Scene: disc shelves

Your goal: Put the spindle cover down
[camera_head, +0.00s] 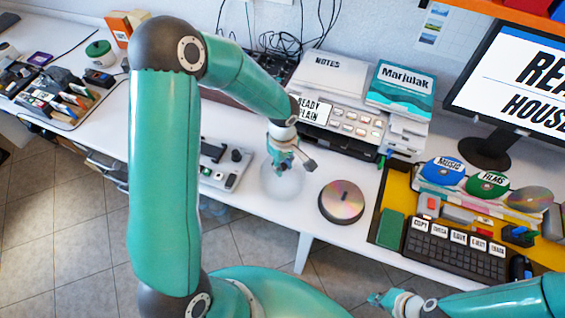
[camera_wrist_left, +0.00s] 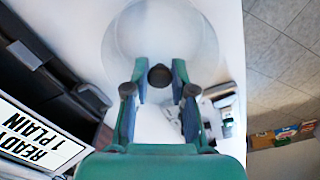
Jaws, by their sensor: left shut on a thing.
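The clear, round spindle cover (camera_head: 281,192) is over the white table, left of the disc spindle. It also shows in the left wrist view (camera_wrist_left: 203,42). My left gripper (camera_head: 283,166) is above it and shut on its dark knob (camera_wrist_left: 160,76), which sits between the fingertips (camera_wrist_left: 160,72). I cannot tell whether the cover's rim touches the table. The disc spindle (camera_head: 342,201) stands uncovered with shiny discs on a dark base. My right gripper (camera_head: 380,300) is low in the head view, away from the cover; its finger opening is unclear.
A printer-like machine (camera_head: 345,92) with a "READY" sign stands behind. A grey panel with black parts (camera_head: 222,167) lies left of the cover. The yellow tray (camera_head: 388,190) with keyboard and labelled discs is at right. The table's front edge is close to the cover.

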